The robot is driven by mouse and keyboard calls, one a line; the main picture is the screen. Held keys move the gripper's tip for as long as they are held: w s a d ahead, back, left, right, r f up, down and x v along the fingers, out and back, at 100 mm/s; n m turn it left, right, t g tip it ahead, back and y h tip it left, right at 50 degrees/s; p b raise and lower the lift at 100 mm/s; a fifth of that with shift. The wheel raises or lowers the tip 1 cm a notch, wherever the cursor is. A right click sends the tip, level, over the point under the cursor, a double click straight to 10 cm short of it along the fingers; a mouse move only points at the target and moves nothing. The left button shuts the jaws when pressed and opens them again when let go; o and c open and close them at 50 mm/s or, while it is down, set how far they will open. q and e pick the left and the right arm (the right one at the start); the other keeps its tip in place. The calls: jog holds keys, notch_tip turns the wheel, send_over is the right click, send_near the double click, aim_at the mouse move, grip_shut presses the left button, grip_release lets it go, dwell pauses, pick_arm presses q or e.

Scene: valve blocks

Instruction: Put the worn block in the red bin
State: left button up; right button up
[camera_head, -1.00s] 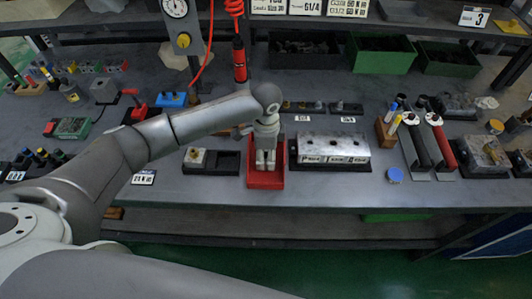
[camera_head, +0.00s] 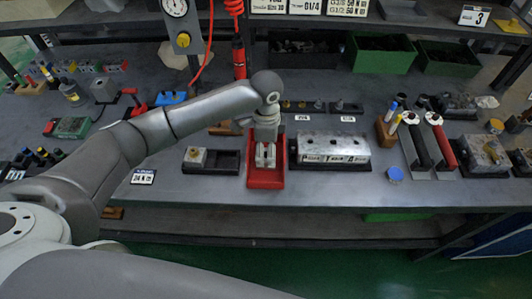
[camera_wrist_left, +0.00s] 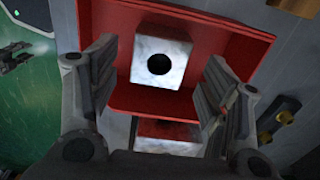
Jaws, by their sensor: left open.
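The red bin (camera_head: 266,181) stands near the front edge of the bench, and its red walls also fill the middle of the left wrist view (camera_wrist_left: 120,95). A pale, mottled block (camera_wrist_left: 160,58) with a round dark hole lies inside the bin; I take it to be the worn block. My left gripper (camera_head: 265,158) is over the bin, fingers down. In the left wrist view its fingers (camera_wrist_left: 155,95) are wide apart, with the block beyond them and untouched. A second grey-and-red patch shows low between the fingers; I cannot tell what it is. My right gripper is out of view.
Left of the bin is a black two-pocket tray (camera_head: 228,161); a block with a brass-coloured top (camera_head: 196,156) sits in its left pocket, and the right one is empty. A long metal manifold (camera_head: 334,148) stands close on the right. A red tool (camera_head: 239,58) hangs behind.

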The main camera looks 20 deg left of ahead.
aim_at(266, 158)
pick_arm(q)
notch_tip(266, 158, up, 9)
jog(key=shift+r+b, duration=0.15)
jog(key=shift+b, duration=0.25)
jog(key=shift+s, duration=0.1)
